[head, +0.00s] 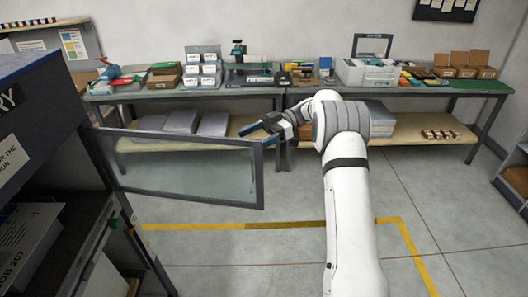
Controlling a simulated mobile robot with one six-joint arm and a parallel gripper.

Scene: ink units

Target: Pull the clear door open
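The clear door (185,172) is a see-through panel in a dark frame. It stands swung out from the dark cabinet (40,120) at left, and its free edge (259,178) points right. My gripper (258,135) is at the upper right corner of the door. Its two blue-tipped fingers point left and show apart, one above the other, with a gap between them. Whether a finger touches the door frame cannot be told. No handle on the door is clearly seen.
Behind the door are grey workbenches (420,92) with boxes, a printer (366,70) and stacks of paper on the lower shelf. A yellow floor line (200,226) runs below the door. The floor to the right is clear. A shelf (515,180) stands at the far right.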

